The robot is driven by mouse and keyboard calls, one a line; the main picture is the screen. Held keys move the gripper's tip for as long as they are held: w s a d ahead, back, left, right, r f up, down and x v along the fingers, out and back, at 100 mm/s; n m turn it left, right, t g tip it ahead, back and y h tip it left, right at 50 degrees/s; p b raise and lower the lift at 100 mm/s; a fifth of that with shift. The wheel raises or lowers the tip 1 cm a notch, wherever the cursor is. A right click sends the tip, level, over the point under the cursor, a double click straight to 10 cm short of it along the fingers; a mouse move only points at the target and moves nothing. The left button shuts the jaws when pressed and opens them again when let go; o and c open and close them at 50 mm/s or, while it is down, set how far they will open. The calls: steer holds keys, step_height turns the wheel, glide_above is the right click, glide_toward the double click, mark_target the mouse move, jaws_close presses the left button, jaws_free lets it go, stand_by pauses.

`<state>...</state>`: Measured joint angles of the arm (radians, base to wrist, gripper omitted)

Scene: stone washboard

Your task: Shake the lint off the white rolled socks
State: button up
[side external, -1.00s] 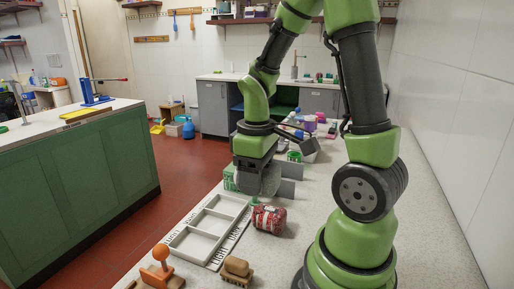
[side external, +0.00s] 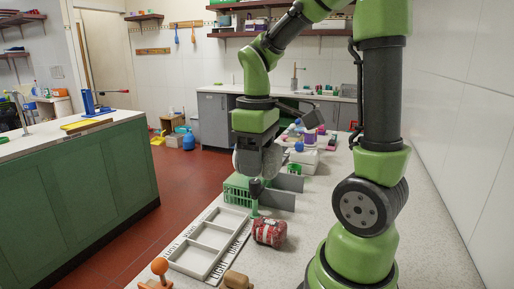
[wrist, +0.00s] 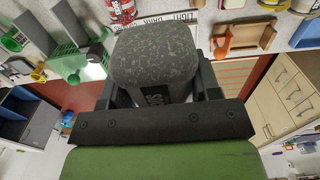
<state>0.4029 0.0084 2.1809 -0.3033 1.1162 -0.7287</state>
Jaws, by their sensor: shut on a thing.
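My gripper (side external: 257,160) is shut on a rolled, rounded bundle, the socks (wrist: 152,52). In the wrist view the bundle looks dark grey rather than white, with many pale specks over its surface. Partly readable dark lettering shows below it, between the two fingers. In the side view my gripper hangs above the counter, behind the tray and left of my arm's base. The bundle is hard to tell from the fingers there. Its underside is hidden in the wrist view.
A white compartment tray (side external: 184,259) with LIGHT and DARK labels lies on the counter. A red patterned roll (side external: 269,232) lies right of it. A green basket (side external: 236,190) and grey upright plates (side external: 284,192) stand close behind. An orange-knobbed tool (side external: 159,267) is at the front.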

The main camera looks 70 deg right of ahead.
step_height(320, 180, down, 8)
step_height(320, 180, up, 11)
steer(key=shift+r, duration=0.1)
step_height(320, 180, down, 11)
stand_by(0.5)
